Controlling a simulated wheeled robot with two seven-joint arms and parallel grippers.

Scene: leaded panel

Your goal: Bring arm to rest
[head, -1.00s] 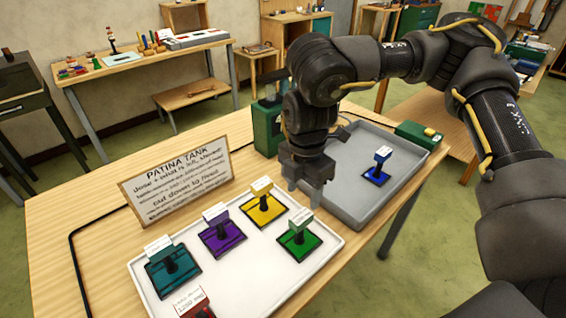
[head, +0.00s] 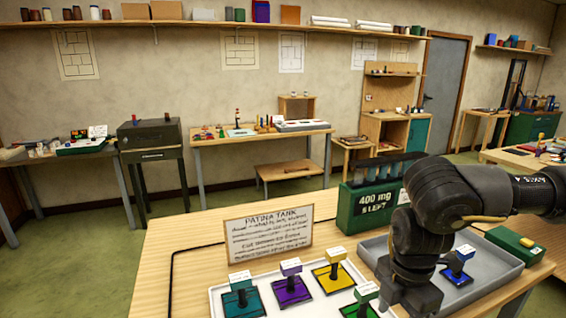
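My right arm comes in from the right, and its gripper (head: 408,298) points down between the white tray (head: 222,300) and the grey tray (head: 378,250). The fingertips are dark and partly cut off near the bottom edge, so I cannot tell whether they are open. A blue glass piece with a labelled stand (head: 457,266) sits in the grey tray, just behind and right of the gripper. In the white tray stand teal (head: 240,300), purple (head: 291,290), yellow (head: 334,277) and green (head: 362,303) pieces. My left gripper is not in view.
A sign reading "Patina Tank" (head: 268,233) stands behind the white tray. A green box of vials marked "400 mg" (head: 372,212) stands behind the grey tray. A small green box (head: 514,245) sits at its right. Benches line the far wall.

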